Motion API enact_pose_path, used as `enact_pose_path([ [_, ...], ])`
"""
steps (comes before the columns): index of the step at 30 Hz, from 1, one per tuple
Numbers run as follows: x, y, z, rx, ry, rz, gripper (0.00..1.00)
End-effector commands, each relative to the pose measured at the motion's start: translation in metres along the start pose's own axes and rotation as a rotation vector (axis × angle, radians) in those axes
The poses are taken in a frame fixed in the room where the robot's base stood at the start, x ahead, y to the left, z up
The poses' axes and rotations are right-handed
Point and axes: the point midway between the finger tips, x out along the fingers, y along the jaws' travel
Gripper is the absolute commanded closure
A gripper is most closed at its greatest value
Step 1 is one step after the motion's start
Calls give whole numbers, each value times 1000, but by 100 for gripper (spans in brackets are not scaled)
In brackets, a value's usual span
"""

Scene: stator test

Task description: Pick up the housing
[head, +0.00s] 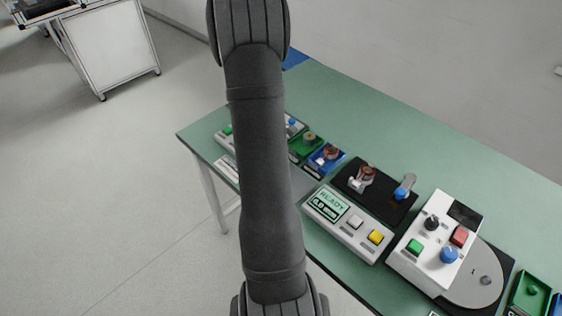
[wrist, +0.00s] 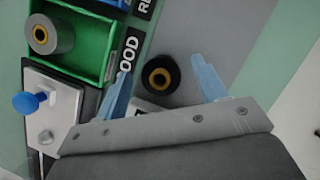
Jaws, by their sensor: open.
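In the wrist view, my gripper (wrist: 162,66) is open, with its two pale blue fingers spread apart. A round black part (wrist: 173,67) with a tan ring and a dark centre shows between the fingertips. I take it to be the housing, but cannot be sure. A gap shows between it and each finger; its height relative to the tips is hard to tell. A similar grey round part (wrist: 60,36) with a yellow ring sits in a green tray to the left. My gripper is out of sight in the head view, where my arm hides part of the table.
The green tray (wrist: 108,35) stands left of the fingers, beside a label reading "OOD". A blue knob (wrist: 26,103) rises near the left finger. In the head view, a READY panel (head: 322,220) and a white control box (head: 406,262) crowd the green table (head: 345,105); its back is clear.

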Motion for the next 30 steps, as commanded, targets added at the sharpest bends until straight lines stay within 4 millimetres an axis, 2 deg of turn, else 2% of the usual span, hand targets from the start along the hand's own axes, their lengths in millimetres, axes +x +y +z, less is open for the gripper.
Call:
enact_pose_path([
  [8,5,0,0,1,1,1,35],
  [11,5,0,0,1,1,1,51],
  [16,5,0,0,1,1,1,84],
  [25,3,0,0,1,1,1,85],
  [30,-6,0,4,2,1,2,85],
])
